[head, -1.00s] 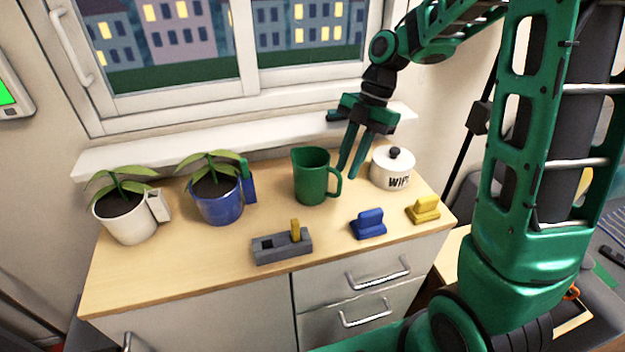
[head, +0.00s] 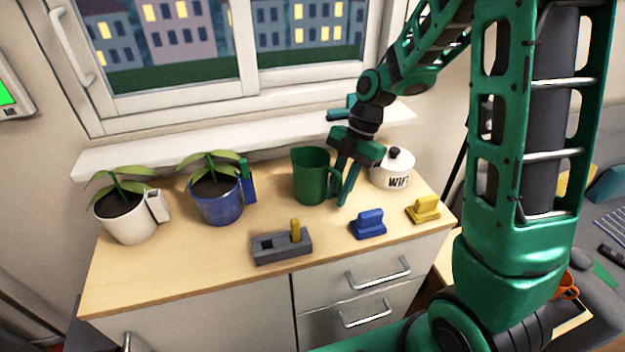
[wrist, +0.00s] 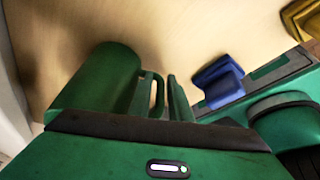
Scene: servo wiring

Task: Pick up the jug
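The green jug (head: 310,176) stands upright on the wooden counter, with its handle on the right. It also shows in the wrist view (wrist: 105,80). My gripper (head: 338,194) is at the handle side of the jug, pointing down. In the wrist view the fingers (wrist: 165,97) show a gap between them, with the jug's handle at or near that gap. Whether a finger touches the handle cannot be told. The jug's lower part is partly cut off by my gripper body in the wrist view.
A white lidded pot (head: 391,172) stands just right of my gripper. A blue block (head: 368,224), a yellow block (head: 423,210) and a grey slotted base (head: 281,246) lie in front. Potted plants in a blue pot (head: 217,203) and a white pot (head: 126,219) stand left.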

